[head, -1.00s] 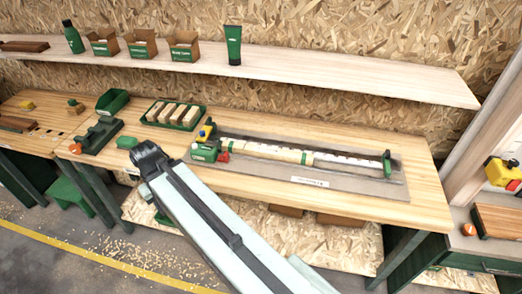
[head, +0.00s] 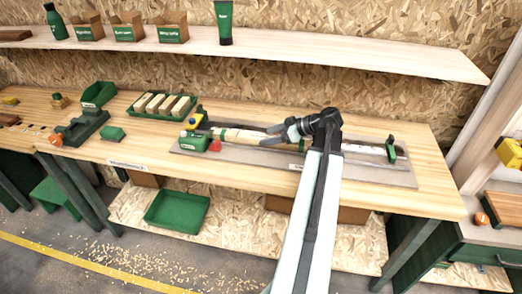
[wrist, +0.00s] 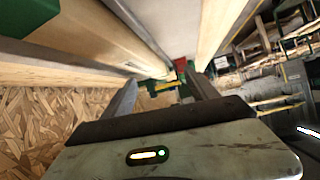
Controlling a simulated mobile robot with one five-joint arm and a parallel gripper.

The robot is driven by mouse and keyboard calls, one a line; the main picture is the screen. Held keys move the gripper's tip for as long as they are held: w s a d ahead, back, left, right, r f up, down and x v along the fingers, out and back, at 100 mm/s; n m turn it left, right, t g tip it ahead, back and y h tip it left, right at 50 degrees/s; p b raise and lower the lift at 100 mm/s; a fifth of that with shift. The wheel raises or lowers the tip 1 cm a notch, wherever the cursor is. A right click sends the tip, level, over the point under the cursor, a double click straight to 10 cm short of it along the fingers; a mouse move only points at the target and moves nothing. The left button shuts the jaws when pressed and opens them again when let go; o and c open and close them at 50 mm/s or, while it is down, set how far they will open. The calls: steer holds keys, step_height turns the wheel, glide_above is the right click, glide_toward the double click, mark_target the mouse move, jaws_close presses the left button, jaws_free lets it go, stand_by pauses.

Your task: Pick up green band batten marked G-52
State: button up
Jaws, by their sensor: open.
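A long pale batten (head: 236,136) lies in a clamping fixture on the workbench in the head view. My arm and gripper hide its middle, and no G-52 marking is readable. The fixture has a grey base plate (head: 385,176), a green block with a red part (head: 215,146) at its left end and a green end stop (head: 391,149) at its right. My gripper (head: 268,136) is open over the batten and points left along it. Its spread fingers also show in the wrist view (wrist: 160,88); whether they touch the batten cannot be told.
Left of the fixture stand a green tray of pale blocks (head: 162,106) and a dark green tool (head: 82,128). A shelf (head: 340,58) with boxes and a green tube (head: 224,22) runs above the bench. A green tray (head: 177,211) sits on the lower shelf.

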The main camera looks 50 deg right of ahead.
mark_target(264, 137)
steer(key=shift+t+h, duration=0.3)
steer(key=shift+t, duration=0.2)
steer(key=s+d, duration=0.2)
steer(key=d, duration=0.1)
steer(key=shift+s+d, duration=0.1)
steer(key=shift+s, duration=0.25)
steer(key=shift+b+x, duration=0.75)
steer(key=shift+x, duration=0.65)
steer(key=b+x, duration=0.1)
steer(key=x, duration=0.2)
steer(key=b+x, duration=0.1)
steer(key=shift+w+d+f+b, duration=0.3)
steer(key=shift+f, duration=0.1)
steer(key=shift+w+a, duration=0.1)
steer(key=shift+w, duration=0.15)
steer(key=shift+r, duration=0.1)
jaws_close()
